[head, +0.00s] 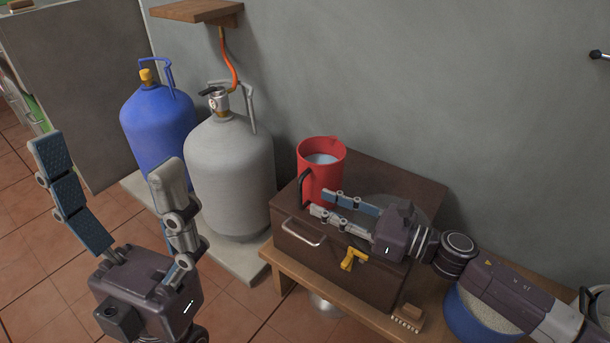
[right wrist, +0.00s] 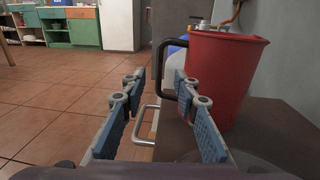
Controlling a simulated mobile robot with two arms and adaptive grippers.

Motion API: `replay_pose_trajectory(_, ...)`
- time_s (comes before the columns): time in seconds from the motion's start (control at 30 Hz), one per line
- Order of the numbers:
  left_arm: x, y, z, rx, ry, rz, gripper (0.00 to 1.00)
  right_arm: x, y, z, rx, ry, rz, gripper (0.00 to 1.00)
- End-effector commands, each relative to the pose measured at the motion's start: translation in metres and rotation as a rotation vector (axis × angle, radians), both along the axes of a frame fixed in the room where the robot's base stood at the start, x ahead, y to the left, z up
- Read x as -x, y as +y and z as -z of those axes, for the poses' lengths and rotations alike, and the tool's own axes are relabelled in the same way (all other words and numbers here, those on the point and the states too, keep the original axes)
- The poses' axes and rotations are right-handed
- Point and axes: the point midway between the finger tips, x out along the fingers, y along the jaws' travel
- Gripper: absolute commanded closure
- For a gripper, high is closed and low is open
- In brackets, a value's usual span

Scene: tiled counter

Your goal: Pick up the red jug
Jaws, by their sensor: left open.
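The red jug (head: 318,172) stands upright on the brown wooden box, with something pale inside. Its dark handle faces the front left in the head view. The jug (right wrist: 226,85) fills the upper right of the right wrist view, with its handle (right wrist: 163,72) toward the left. My right gripper (head: 316,202) is low over the box, beside the jug. In the right wrist view its fingers (right wrist: 160,86) are apart, with the handle just beyond the gap between the tips. I cannot tell whether they touch. My left gripper (head: 106,162) is open and empty, away from the jug.
The brown box (head: 395,185) has a metal front handle (head: 303,232) and a yellow latch (head: 352,259). A grey gas cylinder (head: 232,170) and a blue one (head: 157,125) stand to the left. A brush (head: 407,317) and blue bowl (head: 465,318) are at the lower right.

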Motion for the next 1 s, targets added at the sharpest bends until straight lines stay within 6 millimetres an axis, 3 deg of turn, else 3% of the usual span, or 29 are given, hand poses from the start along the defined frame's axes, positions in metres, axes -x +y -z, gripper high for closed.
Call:
replay_pose_trajectory(0.6, -0.001, -0.002, -0.007, -0.006, -0.061, -0.004, 0.2, -0.035, 0.061, 0.003, -0.005, 0.001, -0.003, 0.72)
replay_pose_trajectory(0.87, -0.001, -0.002, -0.009, -0.006, -0.063, -0.004, 0.2, -0.037, 0.064, 0.003, -0.005, 0.003, -0.003, 0.72)
replay_pose_trajectory(1.0, -0.001, -0.002, -0.009, -0.006, -0.063, -0.004, 0.2, -0.037, 0.064, 0.003, -0.005, 0.003, -0.003, 0.84)
